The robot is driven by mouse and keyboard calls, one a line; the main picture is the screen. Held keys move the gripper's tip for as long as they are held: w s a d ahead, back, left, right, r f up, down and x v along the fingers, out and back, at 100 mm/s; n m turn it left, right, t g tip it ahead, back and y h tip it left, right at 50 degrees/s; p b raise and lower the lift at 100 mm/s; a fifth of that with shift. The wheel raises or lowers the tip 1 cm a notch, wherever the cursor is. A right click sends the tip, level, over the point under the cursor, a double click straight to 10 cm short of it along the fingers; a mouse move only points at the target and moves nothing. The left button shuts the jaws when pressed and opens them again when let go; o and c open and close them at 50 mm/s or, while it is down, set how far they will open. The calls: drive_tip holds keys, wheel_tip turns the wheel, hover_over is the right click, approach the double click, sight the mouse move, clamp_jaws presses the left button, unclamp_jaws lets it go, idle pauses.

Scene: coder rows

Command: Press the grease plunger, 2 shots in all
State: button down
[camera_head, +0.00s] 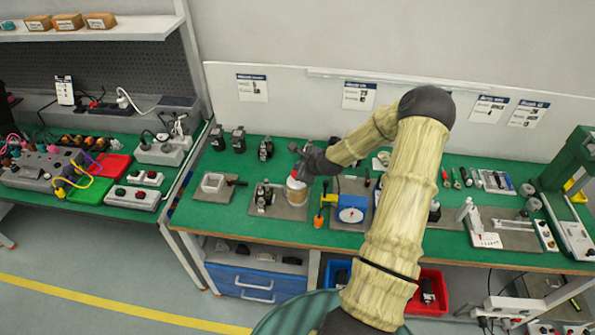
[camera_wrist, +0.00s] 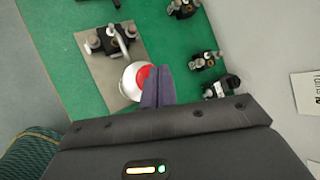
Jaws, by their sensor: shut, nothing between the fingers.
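The grease plunger (camera_head: 296,190) looks like a pale, squat cylinder with a red top, standing upright on a grey-brown mat on the green bench. In the wrist view the plunger (camera_wrist: 129,84) is a white round body with a red cap, partly hidden by my fingers. My gripper (camera_head: 299,167) is above the plunger, its body hiding part of the top. In the wrist view my gripper (camera_wrist: 157,70) is shut and empty, with its fingertips over the right side of the red cap. I cannot tell whether they touch it.
A black fitting with metal knobs (camera_head: 264,196) stands on the same mat, left of the plunger. A blue box with a white dial (camera_head: 352,209) and an orange-based tool (camera_head: 319,217) stand to the right. Several dark fittings stand behind. The green bench front (camera_head: 240,228) is clear.

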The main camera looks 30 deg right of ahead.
drive_tip(key=shift+r, duration=0.15)
drive_tip(key=shift+r+p, duration=1.8)
drive_tip(key=shift+r, duration=0.7)
idle(0.9)
